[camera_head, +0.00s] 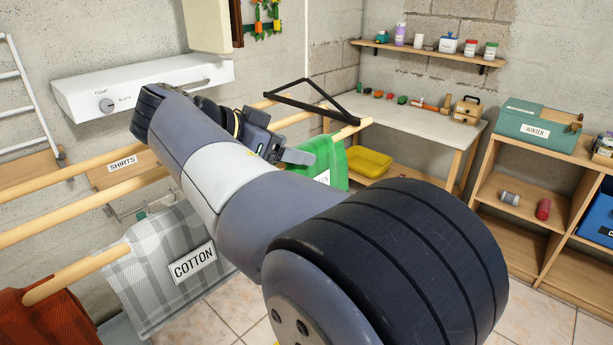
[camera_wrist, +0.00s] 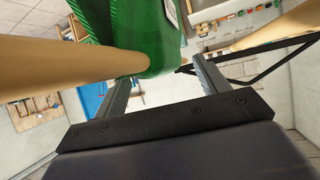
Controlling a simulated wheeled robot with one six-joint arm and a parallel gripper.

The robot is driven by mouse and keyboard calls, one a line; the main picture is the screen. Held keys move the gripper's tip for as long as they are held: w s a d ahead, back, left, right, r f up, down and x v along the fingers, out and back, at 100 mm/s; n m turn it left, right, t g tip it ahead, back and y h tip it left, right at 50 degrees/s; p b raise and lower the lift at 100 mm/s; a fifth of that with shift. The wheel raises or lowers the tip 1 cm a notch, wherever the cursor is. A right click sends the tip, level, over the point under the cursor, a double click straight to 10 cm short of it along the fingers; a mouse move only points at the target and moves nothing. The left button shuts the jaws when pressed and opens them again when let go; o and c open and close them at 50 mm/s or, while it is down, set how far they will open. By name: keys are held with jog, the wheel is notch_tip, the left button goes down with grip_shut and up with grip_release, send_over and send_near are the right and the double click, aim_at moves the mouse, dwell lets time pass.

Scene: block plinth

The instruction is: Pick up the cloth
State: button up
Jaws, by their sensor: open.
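Several cloths show on wooden rails. A green cloth (camera_head: 329,163) with a white tag hangs over a rail end in the head view, right beside my gripper. In the wrist view the green cloth (camera_wrist: 130,25) fills the upper middle, in front of and partly between the fingers. A grey plaid cloth (camera_head: 158,262) with a COTTON label and a red cloth (camera_head: 50,318) hang at the lower left. My gripper (camera_wrist: 162,70) is open, its two fingers apart. Whether a finger touches the green cloth I cannot tell. My arm hides part of the rails and cloths.
A wooden rail (camera_wrist: 60,68) runs close to my gripper in the wrist view. A black bracket (camera_head: 318,100) stands over the rails. A workbench (camera_head: 420,125), a yellow tray (camera_head: 369,161) and shelves (camera_head: 512,219) are at the right. Tiled floor (camera_head: 540,318) is clear in front.

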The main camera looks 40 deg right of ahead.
jog(key=shift+x, duration=1.5)
jog(key=c, duration=1.3)
jog(key=shift+c, duration=0.2)
